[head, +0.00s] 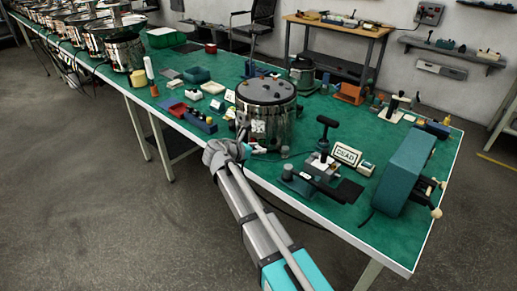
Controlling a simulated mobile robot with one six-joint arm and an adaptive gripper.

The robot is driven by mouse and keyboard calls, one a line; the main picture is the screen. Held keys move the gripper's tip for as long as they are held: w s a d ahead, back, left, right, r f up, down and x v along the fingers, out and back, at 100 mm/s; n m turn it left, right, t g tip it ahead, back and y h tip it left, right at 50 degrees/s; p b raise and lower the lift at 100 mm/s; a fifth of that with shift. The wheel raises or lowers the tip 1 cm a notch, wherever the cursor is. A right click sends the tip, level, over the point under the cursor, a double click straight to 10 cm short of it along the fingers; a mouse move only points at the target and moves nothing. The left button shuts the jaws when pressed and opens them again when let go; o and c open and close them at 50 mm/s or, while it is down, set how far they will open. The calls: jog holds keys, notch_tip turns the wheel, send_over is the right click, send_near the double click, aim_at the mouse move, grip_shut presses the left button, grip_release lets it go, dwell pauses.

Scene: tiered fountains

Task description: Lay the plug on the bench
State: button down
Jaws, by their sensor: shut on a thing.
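The bench (398,243) is a long table with a green top and a pale edge. My gripper (249,142) is at the bench's front edge, in front of a round metal fountain drum (268,112) with a dark studded top. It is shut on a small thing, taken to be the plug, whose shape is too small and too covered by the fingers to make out. A small pale and red piece shows at the finger ends. I cannot tell whether the plug touches the drum or the bench top.
A "DEAD" sign (346,154), a black-handled stand (324,148) and a big teal box (404,170) stand right of the drum. Trays and small blocks (198,121) lie to its left. More metal fountains (124,50) line the far left. Bare green shows along the front right edge.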

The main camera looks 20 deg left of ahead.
aim_at(258, 169)
jog(key=shift+f+b, duration=3.3)
jog(key=shift+f, duration=0.15)
jog(key=shift+c, duration=1.1)
grip_release()
jog(key=shift+r, duration=0.2)
notch_tip(258, 169, up, 7)
jog(key=p, duration=0.7)
jog(key=shift+f, duration=0.2)
jog(key=shift+r, duration=0.15)
